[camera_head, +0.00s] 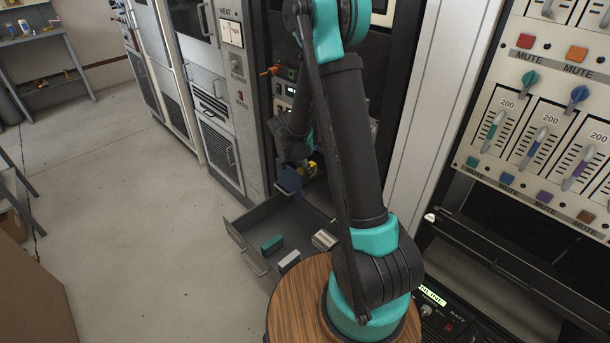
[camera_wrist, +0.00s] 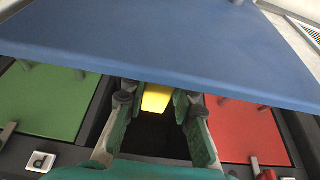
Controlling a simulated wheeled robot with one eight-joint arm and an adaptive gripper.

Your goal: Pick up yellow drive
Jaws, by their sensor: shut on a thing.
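The yellow drive (camera_wrist: 157,98) shows as a small bright block between the fingers of my gripper (camera_wrist: 153,104) in the wrist view. The fingers are shut on it, one on each side. A dark opening lies just below it. In the head view a small yellow patch (camera_head: 311,168) shows at the rack front, beside a blue panel (camera_head: 289,181). My arm hides much of this area, and the fingertips cannot be made out there.
In the wrist view a blue panel (camera_wrist: 160,45) spans the top, with a green panel (camera_wrist: 45,100) left and a red one (camera_wrist: 245,130) right. In the head view an open drawer (camera_head: 245,230) holds a green block (camera_head: 271,245) and pale blocks (camera_head: 289,261).

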